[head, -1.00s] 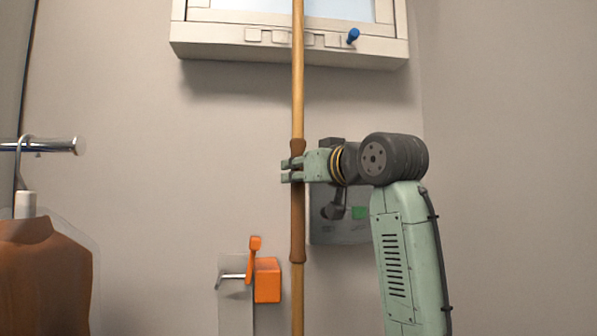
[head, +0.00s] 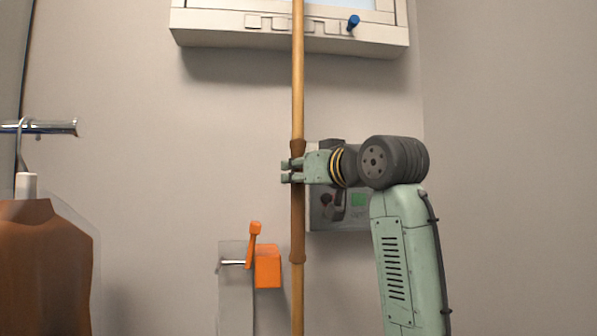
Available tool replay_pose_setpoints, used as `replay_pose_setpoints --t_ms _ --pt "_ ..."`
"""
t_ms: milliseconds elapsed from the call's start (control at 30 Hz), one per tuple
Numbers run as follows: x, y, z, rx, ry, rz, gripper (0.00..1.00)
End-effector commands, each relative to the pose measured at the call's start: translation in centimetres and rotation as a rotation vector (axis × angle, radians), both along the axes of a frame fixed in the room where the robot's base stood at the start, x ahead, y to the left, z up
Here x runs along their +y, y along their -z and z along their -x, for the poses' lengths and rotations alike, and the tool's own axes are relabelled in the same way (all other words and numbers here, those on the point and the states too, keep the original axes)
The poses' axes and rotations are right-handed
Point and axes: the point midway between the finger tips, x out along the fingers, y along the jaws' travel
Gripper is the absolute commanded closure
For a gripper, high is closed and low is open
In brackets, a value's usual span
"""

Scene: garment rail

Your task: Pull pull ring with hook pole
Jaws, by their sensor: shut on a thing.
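The hook pole (head: 298,85) is a long wooden rod with a brown grip sleeve (head: 298,220). It stands upright in the head view and runs out of the frame at top and bottom, so its hook end is hidden. My gripper (head: 291,171) is shut on the pole at the upper part of the brown sleeve. The pull ring is not visible in this view.
An orange holder (head: 267,267) with a lever is on the wall left of the pole. A grey box (head: 335,210) is behind my arm. A rail (head: 50,127) with a brown garment (head: 45,265) stands at left.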

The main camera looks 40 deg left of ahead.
Motion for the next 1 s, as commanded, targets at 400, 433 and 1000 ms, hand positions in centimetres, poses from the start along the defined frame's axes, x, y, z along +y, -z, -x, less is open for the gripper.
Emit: replay_pose_setpoints --t_ms 400,433,1000 --pt "0.0 0.6 0.0 -0.002 0.0 -0.002 1.0" --pt "0.0 0.5 0.0 -0.002 0.0 -0.002 1.0" --pt "0.0 -2.1 0.0 0.001 0.0 0.001 1.0"
